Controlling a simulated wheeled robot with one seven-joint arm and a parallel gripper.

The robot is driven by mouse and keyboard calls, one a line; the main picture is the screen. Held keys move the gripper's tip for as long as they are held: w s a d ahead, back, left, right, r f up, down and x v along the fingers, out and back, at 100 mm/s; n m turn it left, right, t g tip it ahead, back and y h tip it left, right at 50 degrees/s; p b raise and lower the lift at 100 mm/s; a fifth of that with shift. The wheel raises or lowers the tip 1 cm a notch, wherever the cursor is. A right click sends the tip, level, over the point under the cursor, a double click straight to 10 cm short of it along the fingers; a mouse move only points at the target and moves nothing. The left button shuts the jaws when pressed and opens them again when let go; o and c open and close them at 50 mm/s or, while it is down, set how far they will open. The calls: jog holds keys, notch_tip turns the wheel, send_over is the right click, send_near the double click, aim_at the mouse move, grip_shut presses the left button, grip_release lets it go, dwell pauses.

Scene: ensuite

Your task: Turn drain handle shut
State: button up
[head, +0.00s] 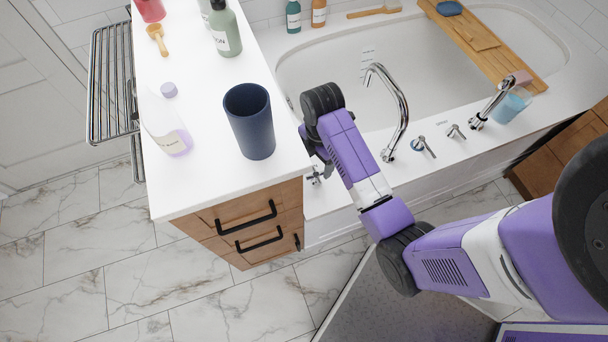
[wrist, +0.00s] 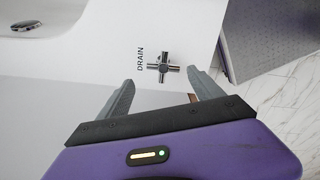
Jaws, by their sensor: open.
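The drain handle (wrist: 162,68) is a small chrome cross-shaped knob beside the word DRAIN in the wrist view. It sits on the white tub surround. In the head view the handle (head: 315,176) shows small between the counter's corner and my arm. My gripper (wrist: 160,82) is open, with one grey finger on each side of the handle's position in the picture. The handle appears just beyond the fingertips, in the gap between them. I cannot tell whether the fingers touch it; nothing is held. In the head view my gripper is mostly hidden behind my wrist.
The white counter (head: 200,130) with a dark blue cup (head: 250,122) and bottles stands close to the left of my wrist. A tall chrome faucet (head: 390,105) and two tap handles (head: 422,146) are right of my arm. The bathtub (head: 340,80) lies behind.

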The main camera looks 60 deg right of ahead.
aim_at(316, 175)
jog(key=shift+s+a+n, duration=0.2)
jog(key=shift+a+n, duration=0.05)
jog(key=shift+n, duration=0.05)
jog(key=shift+f, duration=0.2)
notch_tip(316, 175, down, 7)
jog(key=shift+d+f+b, duration=0.1)
jog(key=shift+f+b, duration=0.1)
jog(key=shift+b, duration=0.3)
jog(key=shift+c, duration=0.5)
jog(key=c, duration=1.2)
jog(key=shift+r, duration=0.1)
